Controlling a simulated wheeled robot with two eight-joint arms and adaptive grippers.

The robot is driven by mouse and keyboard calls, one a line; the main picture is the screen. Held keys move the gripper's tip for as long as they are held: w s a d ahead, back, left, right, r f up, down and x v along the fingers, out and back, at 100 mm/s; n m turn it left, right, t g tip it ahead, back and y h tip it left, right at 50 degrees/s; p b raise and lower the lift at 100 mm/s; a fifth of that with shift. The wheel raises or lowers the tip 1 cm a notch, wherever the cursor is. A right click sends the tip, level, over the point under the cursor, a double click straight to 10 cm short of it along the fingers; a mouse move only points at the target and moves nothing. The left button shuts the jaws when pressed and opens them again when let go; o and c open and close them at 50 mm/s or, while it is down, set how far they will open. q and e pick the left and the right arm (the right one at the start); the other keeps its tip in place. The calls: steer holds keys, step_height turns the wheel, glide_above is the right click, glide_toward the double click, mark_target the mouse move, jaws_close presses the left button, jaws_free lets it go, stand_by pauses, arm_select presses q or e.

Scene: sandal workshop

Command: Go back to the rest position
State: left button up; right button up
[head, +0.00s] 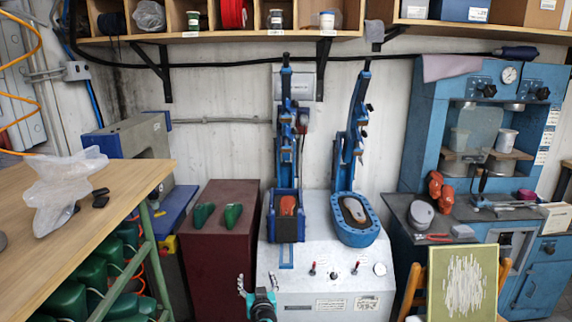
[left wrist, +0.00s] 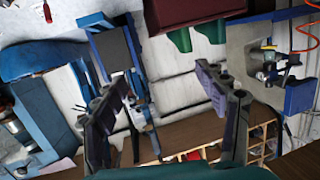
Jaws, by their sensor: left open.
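My left gripper (head: 258,284) is at the bottom middle of the head view, in front of the white press cabinet (head: 325,262). Its two fingers are spread apart with nothing between them. In the left wrist view the same gripper (left wrist: 163,76) shows open and empty, with the workshop tilted behind it. My right gripper is not in view.
Two green shoe lasts (head: 233,215) stand on a dark red cabinet (head: 215,260). A wooden table (head: 110,185) with a plastic bag is at left, above green lasts. A blue machine (head: 425,130) stands at right. A framed green panel (head: 463,285) is at the bottom right. Shelves run overhead.

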arm_select(q)
steer(key=s+a+r+g, duration=0.3)
steer(key=s+a+r, duration=0.15)
steer(key=s, duration=0.45)
steer(key=s+a+r+g, duration=0.25)
steer(key=s+a, duration=0.35)
steer(key=s, duration=0.3)
steer(key=s+d+f+m+g+h, duration=0.1)
steer(key=s+f, duration=0.1)
steer(key=s, duration=0.8)
steer(key=s+d+f+g+h, duration=0.1)
steer(key=s+f+g+h, duration=0.1)
steer(key=s, duration=0.8)
steer(key=shift+s+m, duration=0.3)
steer(key=shift+m, duration=0.1)
